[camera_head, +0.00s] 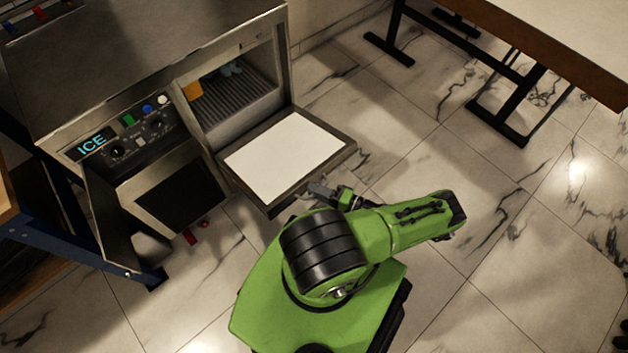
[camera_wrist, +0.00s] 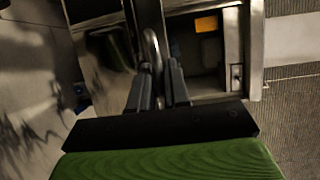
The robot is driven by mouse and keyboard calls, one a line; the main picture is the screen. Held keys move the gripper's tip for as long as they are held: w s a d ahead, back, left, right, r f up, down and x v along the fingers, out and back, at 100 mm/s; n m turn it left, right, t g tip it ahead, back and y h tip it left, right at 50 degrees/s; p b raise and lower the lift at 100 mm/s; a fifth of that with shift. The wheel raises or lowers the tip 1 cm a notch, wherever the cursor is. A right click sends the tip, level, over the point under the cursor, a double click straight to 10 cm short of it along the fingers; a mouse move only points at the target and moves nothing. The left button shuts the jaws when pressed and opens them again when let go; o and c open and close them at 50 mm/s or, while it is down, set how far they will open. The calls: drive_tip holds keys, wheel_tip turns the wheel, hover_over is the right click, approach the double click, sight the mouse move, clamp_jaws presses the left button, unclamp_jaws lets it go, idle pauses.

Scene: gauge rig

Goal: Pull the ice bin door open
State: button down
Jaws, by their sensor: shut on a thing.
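The ice bin door (camera_head: 285,155) is a steel-framed panel with a white inner face, hinged at the bottom of the open compartment (camera_head: 228,85). It is folded far down and out toward me, wide open. My gripper (camera_head: 328,193) is at the door's outer edge in the head view. In the wrist view my gripper (camera_wrist: 159,72) has its dark fingers shut on the door's thin, curved metal handle (camera_wrist: 151,45). The handle is mostly hidden in the head view.
The steel ice machine (camera_head: 125,50) has an ICE label and knobs. A dark-panelled door (camera_head: 175,190) is left of the bin door. An orange block (camera_head: 193,90) sits in the compartment. A table (camera_head: 560,40) stands at upper right. The marble floor (camera_head: 500,220) at right is clear.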

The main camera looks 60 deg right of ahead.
drive_tip(key=shift+f, duration=0.3)
drive_tip(key=c, duration=1.2)
unclamp_jaws()
drive_tip(key=s, duration=0.5)
drive_tip(key=s+d, duration=0.1)
drive_tip(key=s, duration=1)
drive_tip(key=shift+d+r, duration=0.3)
drive_tip(key=shift+d, duration=0.05)
